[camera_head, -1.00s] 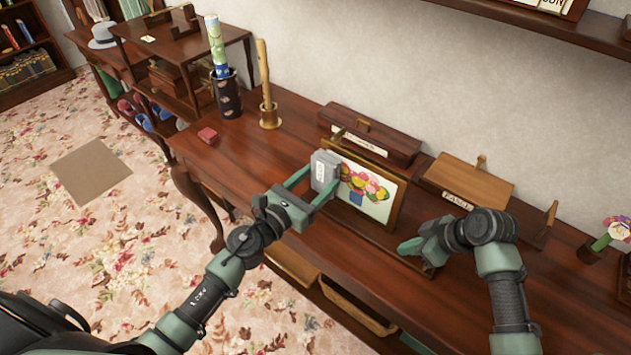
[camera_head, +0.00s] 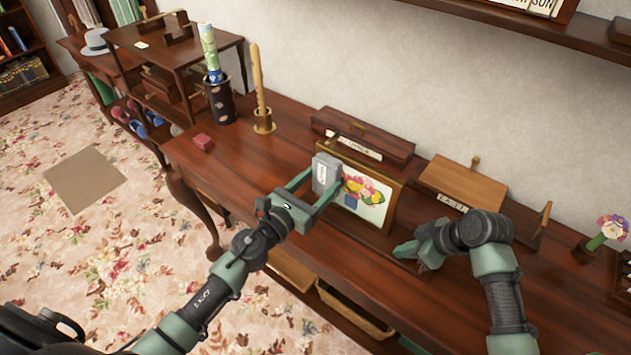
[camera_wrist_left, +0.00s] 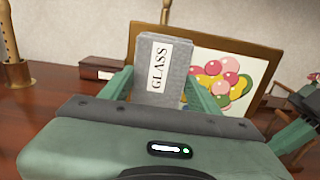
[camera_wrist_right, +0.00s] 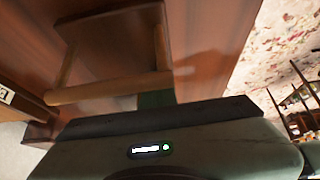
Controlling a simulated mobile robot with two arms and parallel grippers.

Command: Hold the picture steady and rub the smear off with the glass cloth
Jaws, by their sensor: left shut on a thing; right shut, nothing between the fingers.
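My left gripper (camera_head: 318,182) is shut on the grey glass cloth (camera_head: 326,173), a block-like pad labelled GLASS in the left wrist view (camera_wrist_left: 158,70). The cloth is in front of the picture's left part and hides it; I cannot tell whether it touches the glass. I cannot make out a smear on the visible part. My right gripper (camera_head: 404,250) is shut and empty, low by the picture's lower right corner; contact is unclear.
A long dark box (camera_head: 362,137) stands behind the picture, and a lighter wooden box (camera_head: 462,184) is behind it to the right. A pen cup (camera_head: 222,103), a stick holder (camera_head: 263,122) and a red block (camera_head: 203,142) are on the left.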

